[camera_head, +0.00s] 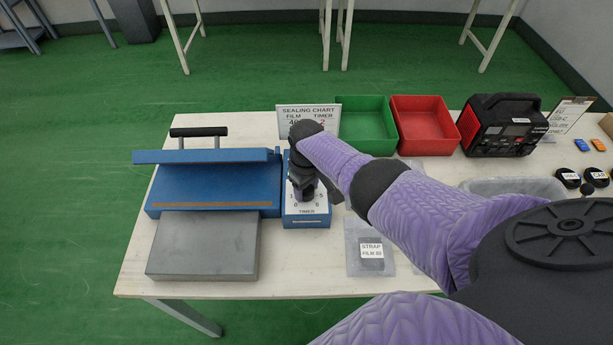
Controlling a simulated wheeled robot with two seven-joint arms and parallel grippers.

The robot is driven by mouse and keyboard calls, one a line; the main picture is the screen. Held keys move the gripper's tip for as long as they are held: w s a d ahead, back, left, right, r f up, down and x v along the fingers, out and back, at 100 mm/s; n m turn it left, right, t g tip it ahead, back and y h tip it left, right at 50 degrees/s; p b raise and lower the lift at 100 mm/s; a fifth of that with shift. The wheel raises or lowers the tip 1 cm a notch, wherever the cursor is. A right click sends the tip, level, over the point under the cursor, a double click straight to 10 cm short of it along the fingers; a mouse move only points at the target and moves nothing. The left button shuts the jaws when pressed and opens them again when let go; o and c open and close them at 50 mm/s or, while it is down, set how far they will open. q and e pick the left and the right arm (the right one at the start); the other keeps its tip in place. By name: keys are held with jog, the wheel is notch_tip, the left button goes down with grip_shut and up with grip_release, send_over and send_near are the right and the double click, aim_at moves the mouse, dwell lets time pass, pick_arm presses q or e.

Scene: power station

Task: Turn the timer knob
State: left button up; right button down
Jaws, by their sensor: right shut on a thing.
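The blue timer box (307,218) stands on the table beside the heat sealer (213,195), its white dial face marked TIMER with numbers around it. My right gripper (306,196) points down over the dial and is shut at the knob, which it hides almost wholly. I cannot read the knob's pointer. A sealing chart sign (308,110) stands behind the timer box, with film and timer columns partly covered by my arm. A pouch labelled STRAP FILM 80 (371,250) lies to the right of the timer box. My left gripper is not in view.
A green bin (366,113) and a red bin (424,112) stand behind my right arm. A black and red device (502,128) is at the back right, with a clear tray (515,188) in front of it. Bare tabletop (285,275) lies in front of the timer box.

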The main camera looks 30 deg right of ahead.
aim_at(306, 189)
jog(key=m, duration=0.3)
jog(key=shift+m+p, duration=0.35)
jog(key=shift+m, duration=0.95)
jog(key=shift+c, duration=0.7)
grip_release()
jog(key=shift+r, duration=0.15)
notch_tip(306, 189, up, 10)
jog(key=p, duration=0.7)
jog(key=shift+p, duration=0.35)
